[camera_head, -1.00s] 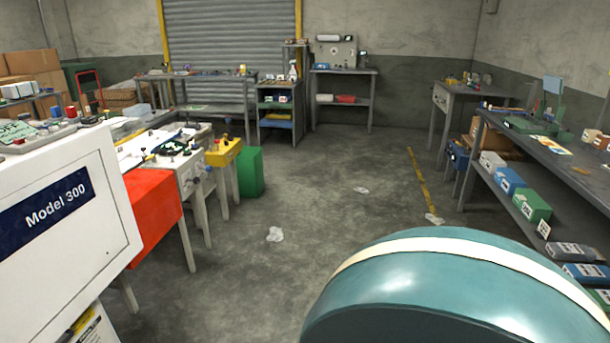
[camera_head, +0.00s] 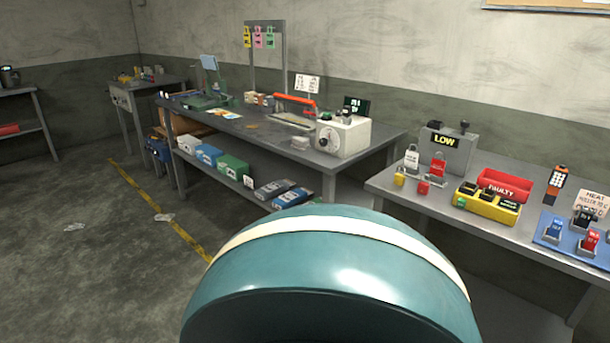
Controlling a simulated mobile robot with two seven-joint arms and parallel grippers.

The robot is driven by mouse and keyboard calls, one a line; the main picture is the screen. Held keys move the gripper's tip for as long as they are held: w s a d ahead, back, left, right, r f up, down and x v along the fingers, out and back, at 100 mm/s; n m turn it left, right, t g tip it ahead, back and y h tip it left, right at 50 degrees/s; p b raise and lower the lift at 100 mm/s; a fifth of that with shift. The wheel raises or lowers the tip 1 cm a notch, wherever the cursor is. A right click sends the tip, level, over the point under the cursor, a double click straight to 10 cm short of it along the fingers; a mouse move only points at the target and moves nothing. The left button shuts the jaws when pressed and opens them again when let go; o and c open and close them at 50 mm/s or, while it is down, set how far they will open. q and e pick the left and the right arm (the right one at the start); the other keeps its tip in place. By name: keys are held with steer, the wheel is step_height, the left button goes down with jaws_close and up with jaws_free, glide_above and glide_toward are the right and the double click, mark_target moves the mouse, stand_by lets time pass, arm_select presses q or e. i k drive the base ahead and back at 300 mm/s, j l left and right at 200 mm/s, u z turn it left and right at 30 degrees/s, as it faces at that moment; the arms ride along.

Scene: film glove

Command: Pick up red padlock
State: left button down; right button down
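On the grey table (camera_head: 385,181) at the right, a red padlock with a pale shackle (camera_head: 438,167) stands near the grey box marked LOW (camera_head: 447,148). A smaller red item (camera_head: 423,187), which looks like a padlock, sits in front of it. A white padlock (camera_head: 411,158) stands to the left, with a small yellow one (camera_head: 399,178) before it. Which red one the task means, I cannot tell. Neither of my grippers is in view.
A yellow tray (camera_head: 486,205) and a red FAULTY bin (camera_head: 505,185) stand right of the padlocks. A longer bench (camera_head: 235,130) stands left. Open floor (camera_head: 90,260) lies at the left.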

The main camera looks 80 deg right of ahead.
mark_target(423, 188)
steer(key=z, duration=3.35)
